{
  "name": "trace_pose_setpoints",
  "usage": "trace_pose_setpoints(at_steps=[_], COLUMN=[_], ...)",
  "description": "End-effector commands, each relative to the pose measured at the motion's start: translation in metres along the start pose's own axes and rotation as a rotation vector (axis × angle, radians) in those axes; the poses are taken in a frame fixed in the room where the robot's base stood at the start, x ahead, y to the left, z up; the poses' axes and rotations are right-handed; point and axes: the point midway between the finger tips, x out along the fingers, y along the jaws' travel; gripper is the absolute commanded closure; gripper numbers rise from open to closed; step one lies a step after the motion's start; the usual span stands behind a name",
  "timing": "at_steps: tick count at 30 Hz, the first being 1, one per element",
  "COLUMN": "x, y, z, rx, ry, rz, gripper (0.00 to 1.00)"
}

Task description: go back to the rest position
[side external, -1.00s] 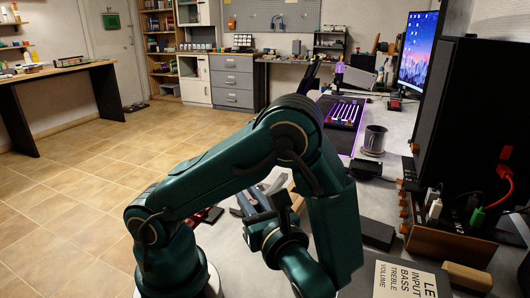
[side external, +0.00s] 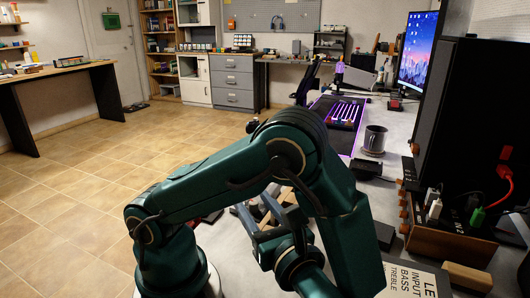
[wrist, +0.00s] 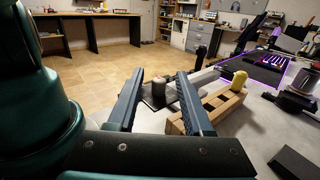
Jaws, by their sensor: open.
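My gripper (side external: 262,222) is at the lower middle of the side view, above the grey desk (side external: 404,128), with its fingers apart. In the wrist view my gripper (wrist: 160,77) shows two dark blue-grey fingers spread wide, with nothing held between them. Beyond the fingers stand a dark upright cylinder (wrist: 159,90) on a black base and a wooden rack (wrist: 212,108) with a yellow piece (wrist: 238,79) at its far end. The right finger covers part of the rack. In the side view my arm hides much of the desk near the gripper.
A dark mug (side external: 375,140) and a purple-lit keyboard (side external: 343,111) are farther along the desk. A monitor (side external: 418,50), a tall black box (side external: 478,130) and a wooden unit with plugged cables (side external: 450,236) line the right side. Open tiled floor (side external: 90,180) lies left.

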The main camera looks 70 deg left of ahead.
Motion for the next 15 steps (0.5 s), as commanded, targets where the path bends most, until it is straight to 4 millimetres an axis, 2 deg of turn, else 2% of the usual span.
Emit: trace_pose_setpoints(at_steps=[5, 15], x=[-0.0122, -0.0126], y=[0.0003, 0.0007], z=[0.0, 0.0009], rx=[0.001, -0.003], ry=[0.0, 0.002], rz=[-0.001, 0.003], gripper=[0.49, 0.49])
